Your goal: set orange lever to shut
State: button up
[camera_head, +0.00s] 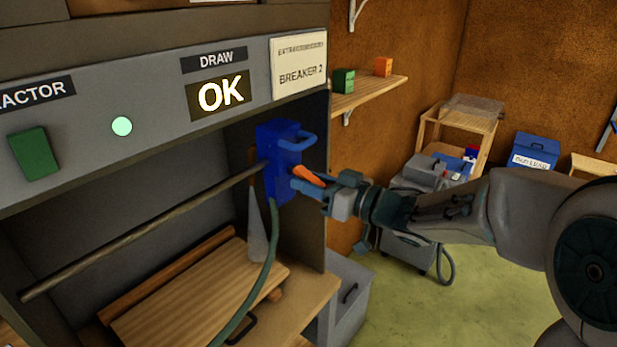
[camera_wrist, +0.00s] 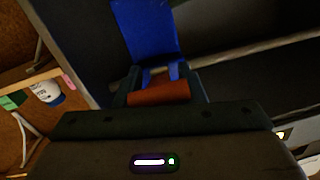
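The orange lever (camera_head: 308,175) is on the right side of the blue box (camera_head: 279,150), which sits at the end of a rod under the grey panel. My gripper (camera_head: 318,187) is at the lever, reaching in from the right. In the wrist view the orange lever (camera_wrist: 160,92) lies crosswise between the two parted fingers of my gripper (camera_wrist: 162,96), with the blue box (camera_wrist: 150,30) beyond it. The lever fills most of the gap. I cannot tell whether the fingers press on it. My gripper partly hides the lever in the head view.
A sign (camera_head: 216,95) under "DRAW" reads "OK", and a round lamp (camera_head: 122,126) glows pale green. A green hose (camera_head: 262,270) hangs below the box. A wooden board (camera_head: 200,300) lies on the bench. A shelf (camera_head: 370,95) is behind.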

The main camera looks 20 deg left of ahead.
jog(key=shift+w+a, duration=0.1)
jog(key=shift+a, duration=0.35)
jog(key=shift+c, duration=0.4)
grip_shut()
